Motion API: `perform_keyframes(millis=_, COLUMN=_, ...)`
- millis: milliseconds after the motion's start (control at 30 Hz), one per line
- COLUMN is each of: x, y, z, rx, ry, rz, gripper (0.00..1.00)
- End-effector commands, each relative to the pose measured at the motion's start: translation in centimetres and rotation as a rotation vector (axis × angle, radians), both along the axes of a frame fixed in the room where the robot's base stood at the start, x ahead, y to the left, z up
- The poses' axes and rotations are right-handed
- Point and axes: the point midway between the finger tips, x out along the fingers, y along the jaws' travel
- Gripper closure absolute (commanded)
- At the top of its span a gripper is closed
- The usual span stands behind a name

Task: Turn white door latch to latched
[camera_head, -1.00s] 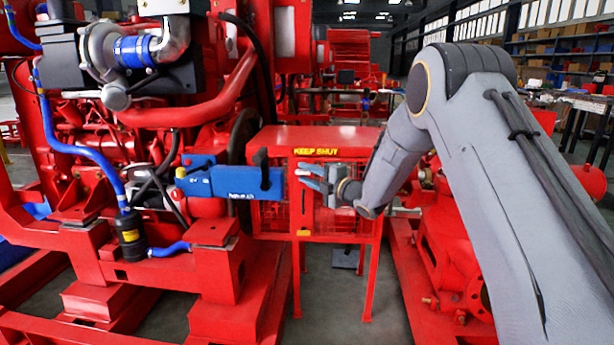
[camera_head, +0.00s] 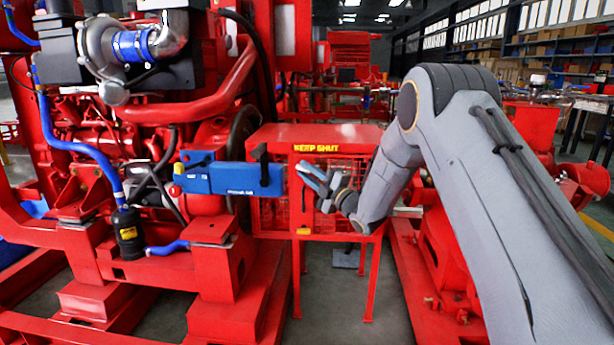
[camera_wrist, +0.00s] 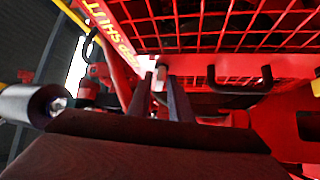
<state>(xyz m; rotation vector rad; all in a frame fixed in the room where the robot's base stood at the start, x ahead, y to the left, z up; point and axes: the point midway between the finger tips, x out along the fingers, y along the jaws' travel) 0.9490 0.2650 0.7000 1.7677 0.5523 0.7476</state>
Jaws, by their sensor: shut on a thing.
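The white door latch (camera_head: 302,166) is a small light piece at the left edge of the red mesh cage door, below the yellow "KEEP SHUT" label (camera_head: 316,148). My gripper (camera_head: 309,176) is at the latch, its blue-grey fingers slanting up and to the left. In the wrist view the two fingers (camera_wrist: 163,84) are close together, shut on the pale latch (camera_wrist: 160,72) at their tips. The fingers cover most of the latch, so its exact angle is hard to tell.
The red cage (camera_head: 340,136) stands on thin legs. A blue box-like part (camera_head: 232,179) with a black handle (camera_head: 261,165) is just left of the gripper. A red engine (camera_head: 90,130) fills the left side. Dark handles (camera_wrist: 240,80) show on the cage in the wrist view.

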Motion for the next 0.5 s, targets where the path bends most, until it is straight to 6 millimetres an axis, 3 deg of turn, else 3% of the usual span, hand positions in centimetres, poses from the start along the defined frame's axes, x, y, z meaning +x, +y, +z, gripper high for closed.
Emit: perform_keyframes(millis=500, x=0.02, y=0.45, z=-1.02, rx=0.493, ry=0.012, rz=0.000, gripper=1.00)
